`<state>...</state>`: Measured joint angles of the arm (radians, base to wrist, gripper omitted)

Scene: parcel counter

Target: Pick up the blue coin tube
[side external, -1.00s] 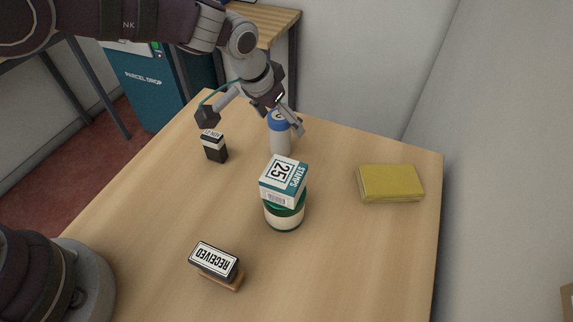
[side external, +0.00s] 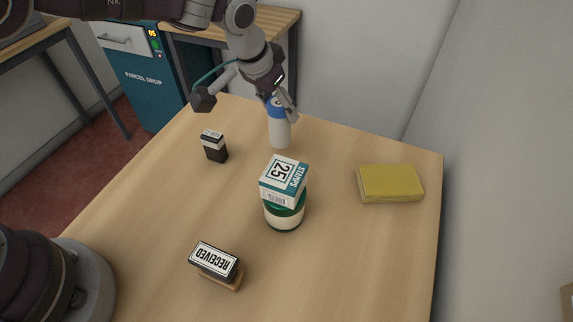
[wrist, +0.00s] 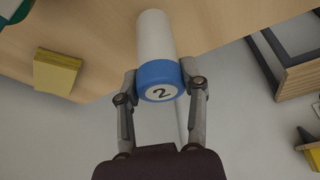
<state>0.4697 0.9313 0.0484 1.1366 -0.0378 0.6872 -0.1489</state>
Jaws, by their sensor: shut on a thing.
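The blue coin tube (side external: 279,134) is a white cylinder with a blue cap, in the side view towards the far edge of the table. My gripper (side external: 280,101) is shut on its blue-capped end. In the wrist view the tube (wrist: 155,38) lies between the two fingers of my gripper (wrist: 158,84), and its blue cap with a "2" faces the camera. The side view does not clearly show whether the tube's lower end touches the table.
A teal stamps box (side external: 284,180) sits on a green-and-white container (side external: 285,218). A wall stands to the right.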

